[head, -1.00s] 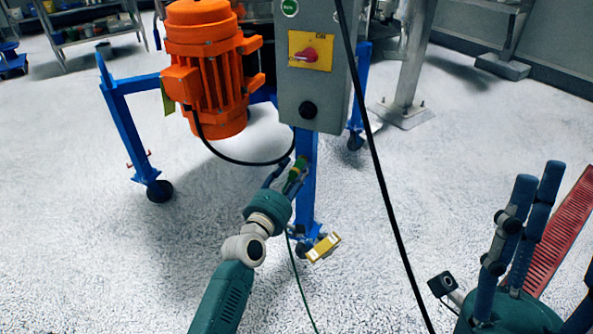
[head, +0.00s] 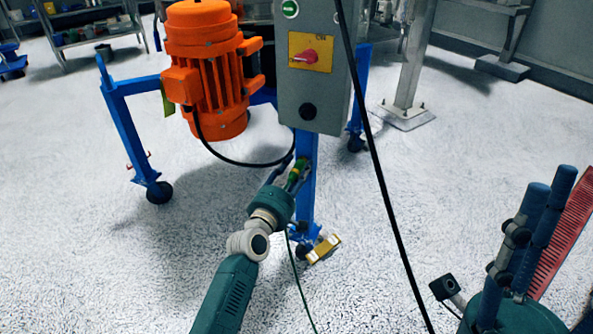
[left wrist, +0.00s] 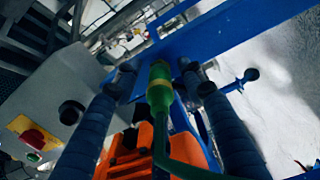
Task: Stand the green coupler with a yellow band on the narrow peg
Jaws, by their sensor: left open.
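The green coupler with a yellow band shows in the head view (head: 295,174) in front of the blue leg under the control box. In the left wrist view the coupler (left wrist: 160,88) lies between the fingers, its yellow band across the middle. My left gripper (head: 286,172) is open around the coupler, and gaps show on both sides in the left wrist view. A thin green cable runs below the coupler. I cannot pick out the narrow peg or tell whether the coupler rests on it. My right gripper (head: 543,225) is at the lower right; its opening is unclear.
A grey control box (head: 313,85) with a red switch hangs above, beside an orange motor (head: 213,75). A blue wheeled frame (head: 125,115) stands around them. A black cable (head: 383,180) crosses the view. A yellow block (head: 323,249) is near the leg's foot. The floor is mostly clear.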

